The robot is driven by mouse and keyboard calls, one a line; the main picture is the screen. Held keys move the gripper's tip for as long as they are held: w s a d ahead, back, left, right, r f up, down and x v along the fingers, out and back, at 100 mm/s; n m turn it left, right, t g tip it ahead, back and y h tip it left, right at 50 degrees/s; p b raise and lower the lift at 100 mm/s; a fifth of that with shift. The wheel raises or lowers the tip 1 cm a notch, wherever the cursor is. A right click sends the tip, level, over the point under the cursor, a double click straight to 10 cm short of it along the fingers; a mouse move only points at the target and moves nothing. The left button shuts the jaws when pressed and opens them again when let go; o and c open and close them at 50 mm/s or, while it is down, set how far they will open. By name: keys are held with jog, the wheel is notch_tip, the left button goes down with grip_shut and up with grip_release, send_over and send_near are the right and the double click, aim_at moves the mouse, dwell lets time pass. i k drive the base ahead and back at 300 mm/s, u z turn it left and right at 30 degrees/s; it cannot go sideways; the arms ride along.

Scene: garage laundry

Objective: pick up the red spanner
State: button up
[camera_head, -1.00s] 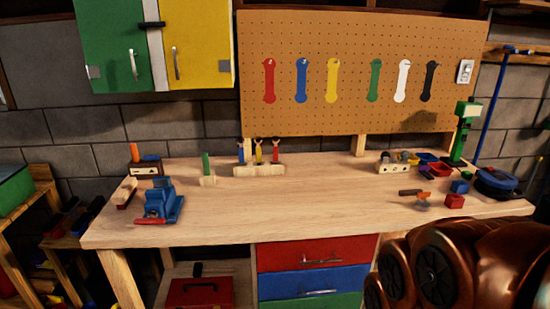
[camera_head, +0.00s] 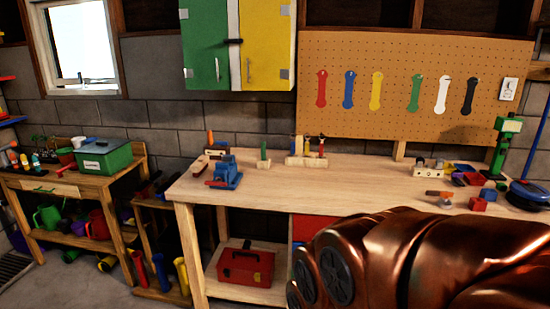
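The red spanner (camera_head: 322,90) hangs upright at the left end of a row of coloured spanners on the brown pegboard (camera_head: 400,48), above the workbench. A blue spanner (camera_head: 349,90) hangs just to its right. My gripper is not in view. Only copper-coloured links of my arm show at the lower right, well apart from the red spanner in the picture, and they hide part of the bench front.
The wooden workbench (camera_head: 280,184) holds a blue vice (camera_head: 227,174) at its left and small tools at its right. A green and yellow cabinet (camera_head: 262,45) hangs left of the pegboard. A red toolbox (camera_head: 246,267) sits on the lower shelf. Floor shows at lower left.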

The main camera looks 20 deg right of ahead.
aim_at(321, 144)
jog(key=u, duration=0.75)
jog(key=i, duration=1.7)
jog(key=z, duration=0.9)
jog(key=i, duration=0.8)
jog(key=z, duration=0.75)
jog(key=i, duration=0.5)
jog(key=u, duration=0.05)
